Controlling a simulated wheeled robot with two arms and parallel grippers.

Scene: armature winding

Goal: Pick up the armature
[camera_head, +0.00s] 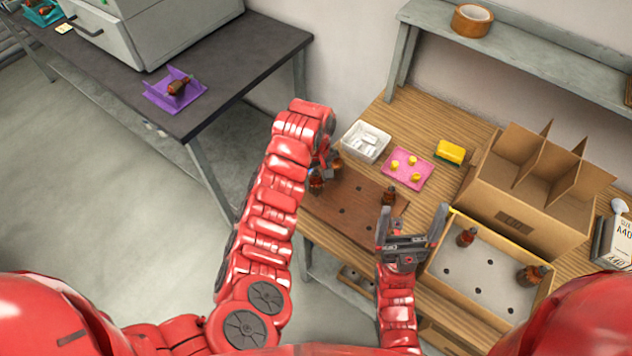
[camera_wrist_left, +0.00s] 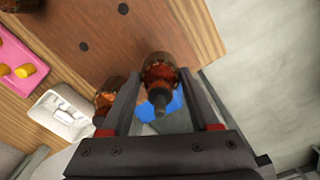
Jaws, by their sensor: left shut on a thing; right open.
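My left gripper (camera_head: 324,172) is shut on a copper-brown armature (camera_wrist_left: 160,75) with a dark shaft, held between the fingers in the left wrist view; in the head view it shows partly beside the gripper at the brown board's left end. A second armature (camera_wrist_left: 106,92) is beside one finger, partly hidden by it, and also shows in the head view (camera_head: 336,161). Another armature (camera_head: 389,197) stands on the brown board (camera_head: 352,203). My right gripper (camera_head: 410,232) is open and empty, in front of that armature and left of the yellow-edged box. Whether the held armature touches the board is unclear.
The yellow-edged box (camera_head: 470,283) holds two armatures. A divided cardboard box (camera_head: 515,205), yellow sponge (camera_head: 450,151), pink mat (camera_head: 408,170) and white tray (camera_head: 365,142) stand behind. Another armature (camera_head: 179,86) rests on a purple holder (camera_head: 160,97) on the dark table.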

